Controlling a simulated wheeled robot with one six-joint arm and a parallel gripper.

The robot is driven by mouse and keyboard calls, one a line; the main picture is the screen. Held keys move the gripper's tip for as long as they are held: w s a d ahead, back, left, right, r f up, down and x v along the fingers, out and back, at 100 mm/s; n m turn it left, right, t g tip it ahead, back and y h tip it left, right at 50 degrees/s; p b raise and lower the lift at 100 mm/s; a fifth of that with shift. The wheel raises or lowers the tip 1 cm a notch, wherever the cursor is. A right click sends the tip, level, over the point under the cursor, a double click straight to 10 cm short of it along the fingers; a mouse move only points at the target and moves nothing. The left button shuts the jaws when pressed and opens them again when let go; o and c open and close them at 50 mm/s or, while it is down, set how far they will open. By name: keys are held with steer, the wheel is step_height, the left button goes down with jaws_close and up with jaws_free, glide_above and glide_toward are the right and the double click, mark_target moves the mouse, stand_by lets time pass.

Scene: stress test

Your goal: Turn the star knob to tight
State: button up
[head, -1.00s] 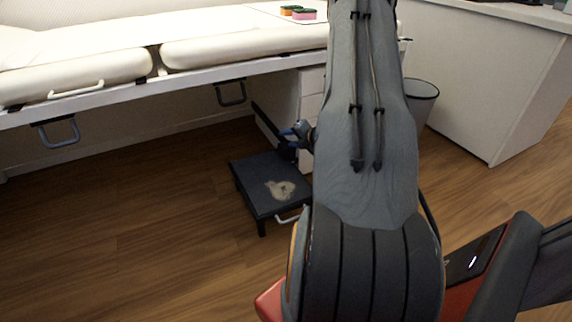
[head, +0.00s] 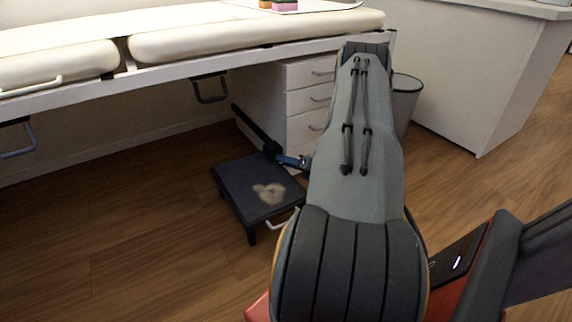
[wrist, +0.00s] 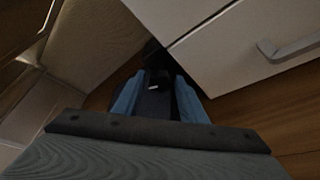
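A dark knob (head: 271,150) sits at the lower end of a black bar beside a dark step, by the white drawer unit. Its star shape and any tight mark are too small to make out. My gripper (head: 281,157), with blue fingers, reaches to the knob from the right in the head view. In the wrist view, the two blue fingers stand apart on either side of a dark part (wrist: 153,80) with a small white mark, seemingly the knob. Whether the fingers press on it is not clear.
The dark step (head: 240,183) with a pale patch stands on the wood floor below the padded couch (head: 250,35). The drawer unit (head: 305,75) is close behind my gripper, and a grey bin (head: 405,100) stands to its right. Open floor lies at left front.

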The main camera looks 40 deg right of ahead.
steer(key=shift+w+f, duration=0.15)
steer(key=shift+w, duration=0.4)
steer(key=c, duration=0.7)
steer(key=shift+s+d, duration=0.1)
steer(key=shift+d, duration=0.3)
steer(key=shift+c, duration=0.2)
steer(key=shift+a, duration=0.3)
